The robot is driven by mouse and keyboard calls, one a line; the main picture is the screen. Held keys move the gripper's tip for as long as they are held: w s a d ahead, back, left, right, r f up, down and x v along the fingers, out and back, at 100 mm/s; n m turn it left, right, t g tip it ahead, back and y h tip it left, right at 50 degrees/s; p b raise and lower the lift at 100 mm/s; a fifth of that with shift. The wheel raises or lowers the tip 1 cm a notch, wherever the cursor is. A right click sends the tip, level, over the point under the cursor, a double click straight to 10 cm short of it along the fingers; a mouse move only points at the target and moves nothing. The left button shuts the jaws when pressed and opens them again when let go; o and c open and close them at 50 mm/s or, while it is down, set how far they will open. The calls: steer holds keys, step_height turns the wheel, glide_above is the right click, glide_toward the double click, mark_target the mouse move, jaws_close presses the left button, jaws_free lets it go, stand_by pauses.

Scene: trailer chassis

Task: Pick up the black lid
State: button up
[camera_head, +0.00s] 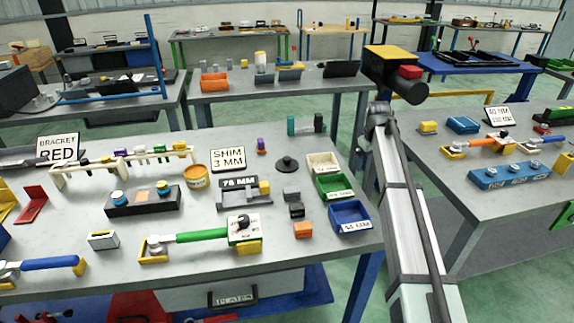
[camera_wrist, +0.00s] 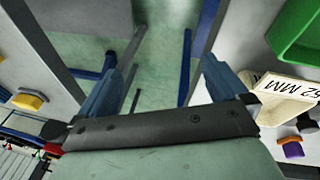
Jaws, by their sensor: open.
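The black lid (camera_head: 287,165) is a dark round disc with a knob on top. It lies flat on the near grey workbench in the head view, right of the "SHIM 3 MM" sign and left of the cream bin. In the wrist view, a dark piece at the right edge may be the lid, but I cannot tell. My gripper (camera_wrist: 160,85) is open and empty, its two blue fingers spread apart. It is over green floor beside the bench, away from the lid. The head view does not clearly show its fingertips.
The cream bin (camera_head: 323,163), green bin (camera_head: 334,186) and blue bin (camera_head: 350,216) line the bench's right side. A small purple part (camera_head: 262,145) stands behind the lid, and a grey block (camera_head: 291,194) is in front. Another bench (camera_head: 480,215) stands at right, across a floor gap.

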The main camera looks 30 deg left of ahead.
steer(key=s+a+r+n+y, duration=0.1)
steer(key=s+a+r, duration=0.15)
steer(key=a, duration=0.35)
steer(key=s+a+r, duration=0.2)
steer(key=a+r, duration=0.1)
steer(key=a, duration=0.2)
steer(key=g+y, duration=0.1)
steer(key=g, duration=0.1)
glide_toward(287, 158)
steer(key=shift+n, duration=0.3)
steer(key=x, duration=1)
steer(key=shift+f, duration=0.1)
steer(key=shift+c, duration=0.5)
steer(key=c, duration=0.7)
steer(key=shift+o, duration=0.2)
